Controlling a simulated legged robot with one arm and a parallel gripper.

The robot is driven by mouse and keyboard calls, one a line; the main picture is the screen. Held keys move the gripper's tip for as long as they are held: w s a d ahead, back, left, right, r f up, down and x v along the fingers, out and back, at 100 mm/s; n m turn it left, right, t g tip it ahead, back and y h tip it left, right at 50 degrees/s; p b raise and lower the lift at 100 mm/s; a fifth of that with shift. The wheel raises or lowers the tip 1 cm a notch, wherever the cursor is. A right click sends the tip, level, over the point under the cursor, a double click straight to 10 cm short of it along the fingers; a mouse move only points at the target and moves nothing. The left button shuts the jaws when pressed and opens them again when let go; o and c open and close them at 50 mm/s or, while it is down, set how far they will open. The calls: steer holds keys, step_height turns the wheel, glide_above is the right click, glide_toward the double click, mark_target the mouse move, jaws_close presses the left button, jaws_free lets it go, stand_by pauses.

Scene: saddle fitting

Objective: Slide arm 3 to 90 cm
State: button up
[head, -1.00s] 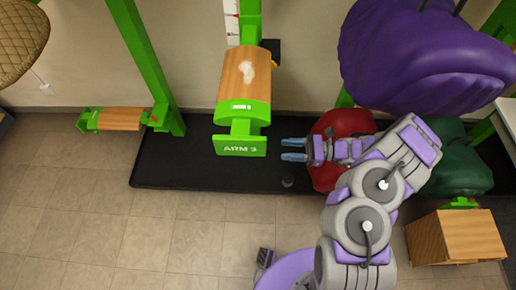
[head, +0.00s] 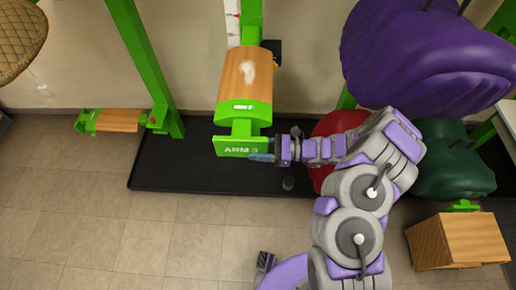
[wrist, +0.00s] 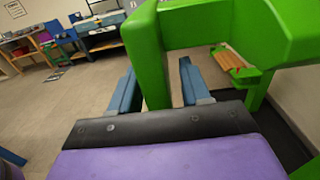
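Arm 3 is a wood-topped green bracket (head: 246,82) on a green upright (head: 250,30); its front plate (head: 240,150) reads "ARM 3". My gripper (head: 262,157) is at the right end of that plate in the head view, with its blue fingertips overlapping the plate's edge. In the wrist view, my two blue fingers (wrist: 158,88) are apart, with a green part (wrist: 157,60) showing between them. A gap shows on the right side; contact on the left is unclear. A white scale strip (head: 232,22) with red marks runs beside the upright; its numbers are unreadable.
A purple saddle (head: 425,60) hangs at upper right, with red (head: 330,125) and green (head: 450,150) saddles below it. A lower wood-topped arm (head: 115,121) is at left. The floor (head: 130,235) in front is clear.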

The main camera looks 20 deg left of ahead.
jaws_close()
stand_by(0.3)
